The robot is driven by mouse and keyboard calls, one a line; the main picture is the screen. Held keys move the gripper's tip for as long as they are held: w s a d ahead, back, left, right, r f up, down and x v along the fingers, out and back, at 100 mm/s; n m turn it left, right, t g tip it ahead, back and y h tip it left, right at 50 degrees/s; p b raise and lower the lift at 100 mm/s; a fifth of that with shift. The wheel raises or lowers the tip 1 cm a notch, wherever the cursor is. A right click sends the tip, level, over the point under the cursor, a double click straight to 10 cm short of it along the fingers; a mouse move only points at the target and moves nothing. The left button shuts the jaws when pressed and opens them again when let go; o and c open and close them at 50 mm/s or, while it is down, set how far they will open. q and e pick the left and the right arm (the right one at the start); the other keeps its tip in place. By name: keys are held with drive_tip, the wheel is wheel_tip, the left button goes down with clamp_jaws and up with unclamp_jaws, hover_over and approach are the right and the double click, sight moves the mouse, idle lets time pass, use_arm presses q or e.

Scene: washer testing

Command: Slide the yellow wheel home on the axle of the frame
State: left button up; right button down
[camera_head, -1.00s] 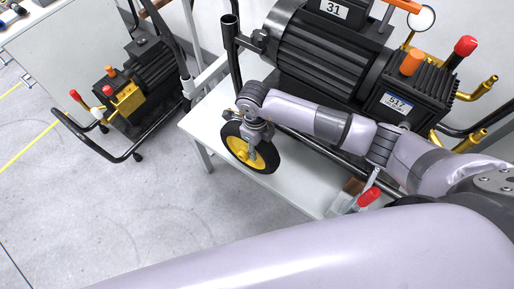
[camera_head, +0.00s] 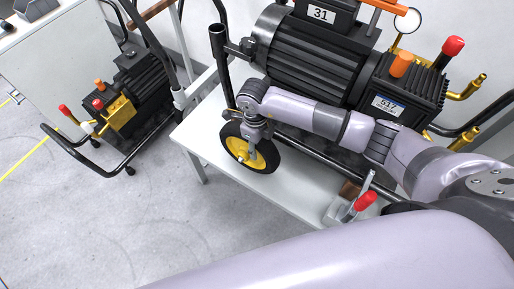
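The yellow wheel (camera_head: 237,147), a yellow hub with a black tyre, stands upright above or on the white table (camera_head: 200,150), just in front of the black tube frame (camera_head: 216,50). My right gripper (camera_head: 254,147) comes in from the right and is shut on the wheel near its hub. The fingers cover part of the hub. The axle is hidden, and I cannot tell whether the wheel is around it. My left gripper is out of view.
A large black pump (camera_head: 310,55) sits on the frame behind my arm. A red-handled clamp (camera_head: 360,204) is at the table's front right. Another pump cart (camera_head: 125,105) stands on the floor at left. Floor in front is clear.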

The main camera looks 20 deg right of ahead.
drive_tip(key=shift+w+d+b, duration=0.5)
drive_tip(key=shift+w+d, duration=0.35)
drive_tip(key=shift+d, duration=0.15)
drive_tip(key=shift+d, duration=0.1)
drive_tip(key=c, duration=0.8)
unclamp_jaws()
drive_tip(key=shift+c, duration=0.2)
drive_tip(key=shift+s, duration=0.1)
drive_tip(key=r, duration=1.2)
drive_tip(key=shift+w+a, duration=0.3)
